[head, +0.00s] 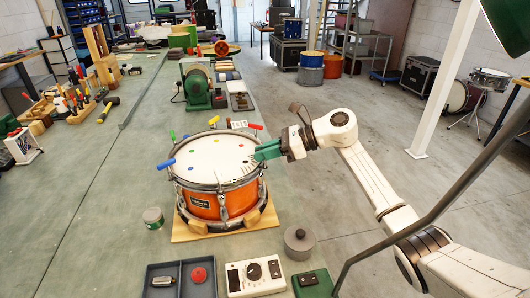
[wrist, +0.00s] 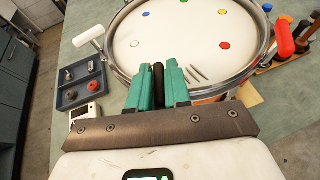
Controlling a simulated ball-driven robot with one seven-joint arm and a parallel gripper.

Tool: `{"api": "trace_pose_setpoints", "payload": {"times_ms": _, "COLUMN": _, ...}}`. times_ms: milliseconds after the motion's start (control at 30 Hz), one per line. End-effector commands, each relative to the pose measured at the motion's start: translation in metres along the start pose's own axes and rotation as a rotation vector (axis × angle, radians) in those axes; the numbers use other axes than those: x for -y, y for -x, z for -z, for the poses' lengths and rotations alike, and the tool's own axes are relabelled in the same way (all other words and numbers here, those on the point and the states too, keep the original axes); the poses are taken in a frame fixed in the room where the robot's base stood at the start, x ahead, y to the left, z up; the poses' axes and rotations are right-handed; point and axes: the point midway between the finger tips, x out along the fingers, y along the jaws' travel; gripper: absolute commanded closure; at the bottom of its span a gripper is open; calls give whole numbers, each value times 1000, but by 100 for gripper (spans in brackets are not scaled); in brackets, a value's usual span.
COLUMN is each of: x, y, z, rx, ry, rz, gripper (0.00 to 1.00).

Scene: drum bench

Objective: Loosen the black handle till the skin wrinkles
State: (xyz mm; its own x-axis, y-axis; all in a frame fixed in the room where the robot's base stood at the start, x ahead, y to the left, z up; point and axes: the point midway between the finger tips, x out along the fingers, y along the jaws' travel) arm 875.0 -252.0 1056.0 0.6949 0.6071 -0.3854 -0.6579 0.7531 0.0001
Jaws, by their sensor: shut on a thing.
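The orange drum (head: 205,205) stands on a wooden board on the bench, with a white skin (head: 213,155) on top. The black handle (wrist: 158,76) stands between the green fingers of my gripper (wrist: 159,72) at the drum's rim. My gripper (head: 262,152) is shut on it from the drum's right side in the head view, where the fingers hide the handle. In the wrist view, several short dark lines, like wrinkles, show on the skin (wrist: 172,40) close to the right finger. The rest of the skin looks smooth, with coloured dots near its edge.
Other handles ring the rim: blue (head: 166,163), green (head: 172,135), yellow (head: 213,120), red (head: 255,126) and white (wrist: 88,35). A grey tray (head: 152,293), a white meter box (head: 255,278) and a grey round pot (head: 299,242) stand in front of the drum.

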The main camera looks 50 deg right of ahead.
Motion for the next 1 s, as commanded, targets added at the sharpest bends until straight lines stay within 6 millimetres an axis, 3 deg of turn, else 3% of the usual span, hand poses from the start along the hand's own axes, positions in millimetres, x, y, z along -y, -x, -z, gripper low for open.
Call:
{"api": "trace_pose_setpoints", "payload": {"times_ms": 300, "x": 0, "y": 0, "z": 0, "rx": 2, "ry": -94, "rz": 225, "gripper": 100}}
{"api": "trace_pose_setpoints", "payload": {"times_ms": 700, "x": 0, "y": 0, "z": 0, "rx": 3, "ry": -106, "rz": 254, "gripper": 100}}
{"api": "trace_pose_setpoints", "payload": {"times_ms": 733, "x": 0, "y": 0, "z": 0, "rx": 3, "ry": -106, "rz": 254, "gripper": 80}}
{"api": "trace_pose_setpoints", "payload": {"times_ms": 900, "x": 0, "y": 0, "z": 0, "rx": 3, "ry": -105, "rz": 253, "gripper": 63}}
{"api": "trace_pose_setpoints", "payload": {"times_ms": 1000, "x": 0, "y": 0, "z": 0, "rx": 3, "ry": -105, "rz": 252, "gripper": 62}}
